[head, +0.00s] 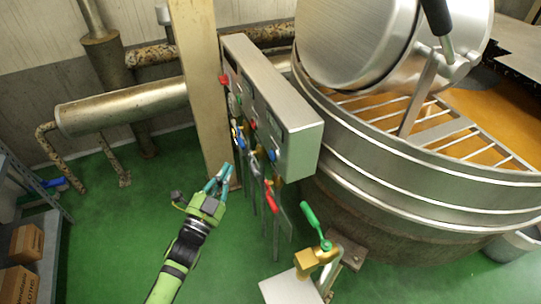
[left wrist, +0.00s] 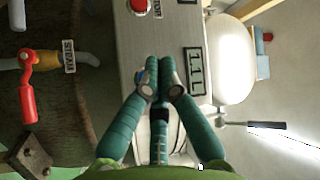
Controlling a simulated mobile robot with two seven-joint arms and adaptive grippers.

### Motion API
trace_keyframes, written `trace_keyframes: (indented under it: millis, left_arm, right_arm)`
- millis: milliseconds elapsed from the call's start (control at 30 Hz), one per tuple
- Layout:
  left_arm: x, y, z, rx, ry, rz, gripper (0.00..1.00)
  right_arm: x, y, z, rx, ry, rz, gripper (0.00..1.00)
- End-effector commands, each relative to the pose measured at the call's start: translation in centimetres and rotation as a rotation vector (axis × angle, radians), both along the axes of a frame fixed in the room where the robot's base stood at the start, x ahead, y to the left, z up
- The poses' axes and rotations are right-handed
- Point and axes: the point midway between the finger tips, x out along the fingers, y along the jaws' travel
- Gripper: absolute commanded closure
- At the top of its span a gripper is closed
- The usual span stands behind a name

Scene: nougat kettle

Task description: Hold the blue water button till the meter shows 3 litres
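The grey control box (head: 275,105) stands left of the kettle in the head view. A blue button (head: 272,155) shows on its near lower part. In the left wrist view only a sliver of the blue button (left wrist: 140,76) shows beside a fingertip. The meter (left wrist: 195,70) on the panel appears to read 1.1 L, turned sideways. My left gripper (head: 221,171) is left of the box; in the left wrist view (left wrist: 160,78) its teal fingertips are together and empty, in front of the panel. I cannot tell whether they touch the button. My right gripper is out of view.
A red button (left wrist: 140,6) sits near the blue one. Valve handles, one red (head: 271,196) and one green (head: 315,226), stick out below and near the box. The large steel kettle (head: 400,185) fills the right. Green floor (head: 110,240) is clear at the left.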

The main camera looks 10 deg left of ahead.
Motion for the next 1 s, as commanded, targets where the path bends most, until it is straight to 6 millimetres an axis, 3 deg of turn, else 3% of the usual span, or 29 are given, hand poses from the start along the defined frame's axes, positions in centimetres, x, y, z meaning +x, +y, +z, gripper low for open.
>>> trace_keyframes:
  millis: [600,1000]
  left_arm:
    - [4.2,-6.2,-0.2,-0.002,0.000,0.000,1.00]
    - [4.8,-7.2,0.0,-0.001,0.001,-0.001,1.00]
  right_arm:
    - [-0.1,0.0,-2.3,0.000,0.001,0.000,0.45]
    - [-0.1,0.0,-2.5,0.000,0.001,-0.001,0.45]
